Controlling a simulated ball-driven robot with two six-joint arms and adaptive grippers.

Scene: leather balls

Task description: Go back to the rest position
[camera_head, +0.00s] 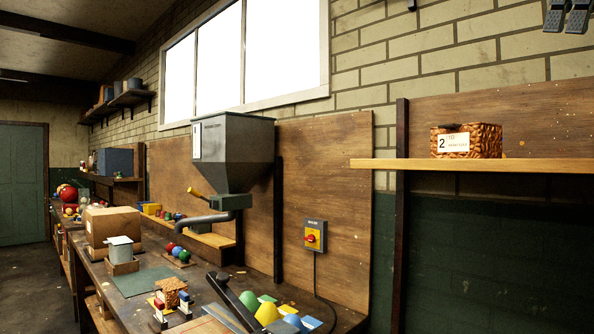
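Part of a grey gripper (566,16), apparently my right one, hangs into the top right corner. Its two finger pieces point down in front of the brick wall. Its upper part is cut off by the frame, and the gap between the fingers is too unclear to judge. Nothing shows held below them. A small dark tip (411,4) shows at the top edge, too little to identify. My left gripper is not recognisable in view.
A wooden shelf (540,165) holding a woven box (467,141) labelled 2 is below the gripper. A grey hopper (233,150) stands over the workbench (135,300), which carries a cardboard box (111,226), coloured balls (178,251) and half-domes (266,313). Floor at left is clear.

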